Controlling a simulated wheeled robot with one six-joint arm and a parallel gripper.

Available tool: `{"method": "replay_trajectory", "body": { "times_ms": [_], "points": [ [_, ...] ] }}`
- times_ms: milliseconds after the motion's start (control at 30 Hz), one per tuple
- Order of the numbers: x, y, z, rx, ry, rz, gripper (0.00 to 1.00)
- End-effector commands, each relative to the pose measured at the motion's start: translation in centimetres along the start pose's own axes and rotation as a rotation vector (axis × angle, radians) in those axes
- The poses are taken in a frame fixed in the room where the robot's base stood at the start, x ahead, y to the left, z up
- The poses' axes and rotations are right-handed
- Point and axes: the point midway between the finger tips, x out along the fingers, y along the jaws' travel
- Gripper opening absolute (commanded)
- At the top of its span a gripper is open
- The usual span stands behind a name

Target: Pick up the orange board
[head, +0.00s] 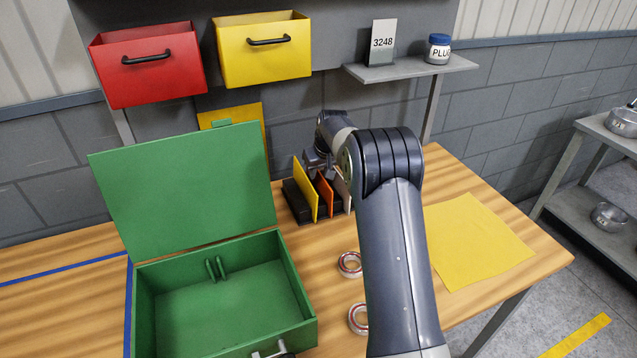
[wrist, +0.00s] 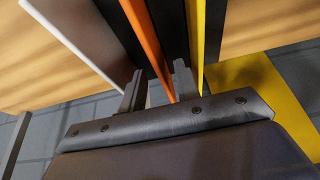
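The orange board (head: 323,196) stands upright in a dark rack (head: 296,204) on the table, between a yellow board (head: 305,189) and a pale board (head: 342,190). My gripper (head: 318,163) is over the rack at the top of the boards, partly hidden by my arm. In the wrist view my gripper (wrist: 159,88) is open, with the orange board (wrist: 147,42) passing between its two fingers. The board is nearer the right finger, with a gap to the left one. The yellow board (wrist: 196,40) is just right of the right finger; the pale board (wrist: 84,45) is left.
An open green box (head: 220,290) stands at the front left, its lid (head: 185,185) raised. Two bearing rings (head: 349,264) lie beside it. A yellow sheet (head: 478,240) lies at the right. Red (head: 150,75) and yellow (head: 264,55) bins hang behind.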

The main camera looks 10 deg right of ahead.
Motion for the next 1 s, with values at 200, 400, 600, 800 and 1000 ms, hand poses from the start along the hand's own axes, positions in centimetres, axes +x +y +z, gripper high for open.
{"method": "replay_trajectory", "body": {
  "times_ms": [200, 400, 600, 800, 1000],
  "points": [
    [2.9, -0.1, 0.2, 0.000, -0.002, -0.001, 0.31],
    [3.7, -0.1, 0.2, 0.000, -0.001, 0.000, 0.31],
    [3.7, -0.1, 0.2, 0.000, -0.001, 0.000, 0.26],
    [3.7, -0.1, 0.3, 0.000, -0.001, 0.000, 0.10],
    [3.6, -0.1, 0.3, 0.000, -0.001, 0.000, 0.00]
  ]
}}
